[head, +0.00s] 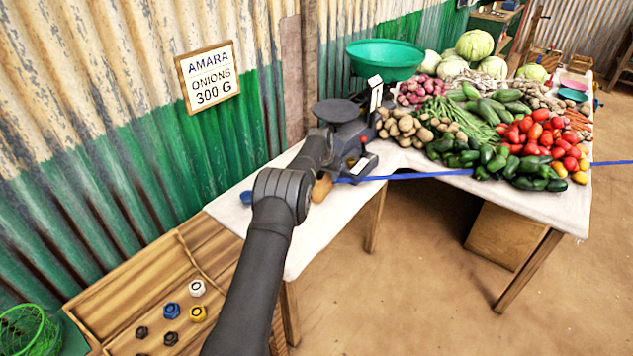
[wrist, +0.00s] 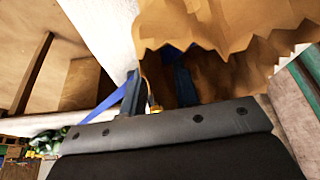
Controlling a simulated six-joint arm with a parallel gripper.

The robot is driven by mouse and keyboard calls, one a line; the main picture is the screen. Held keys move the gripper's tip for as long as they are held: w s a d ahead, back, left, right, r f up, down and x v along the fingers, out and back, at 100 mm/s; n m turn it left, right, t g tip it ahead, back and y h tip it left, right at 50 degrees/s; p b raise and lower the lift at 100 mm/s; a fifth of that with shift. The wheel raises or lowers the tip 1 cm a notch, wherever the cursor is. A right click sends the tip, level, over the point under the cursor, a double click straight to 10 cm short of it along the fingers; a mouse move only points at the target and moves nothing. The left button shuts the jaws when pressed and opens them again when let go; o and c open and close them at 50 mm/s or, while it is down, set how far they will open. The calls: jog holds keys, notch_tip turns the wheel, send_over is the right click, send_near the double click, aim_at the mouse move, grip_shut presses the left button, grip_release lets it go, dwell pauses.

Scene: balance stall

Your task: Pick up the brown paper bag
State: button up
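The brown paper bag (wrist: 215,25) fills the upper right of the wrist view, its zigzag top edge facing the camera and its dark opening showing. My gripper (wrist: 158,88) is at this opening. Its left finger is outside the bag's near-left wall, and its right finger shows inside the mouth. A gap is visible between the fingers, with the paper edge between them; I see no firm grip. In the head view only a small tan piece of the bag (head: 321,188) shows beside my arm, on the white-covered table (head: 330,215). My arm hides the rest and the fingers.
A dark weighing scale (head: 350,140) with a green basin (head: 385,58) stands close behind the bag. Potatoes (head: 412,128), tomatoes (head: 545,135) and other vegetables crowd the table's right. A wooden tray (head: 140,300) holds weights at lower left.

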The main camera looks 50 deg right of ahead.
jog(key=shift+c, duration=0.5)
grip_shut()
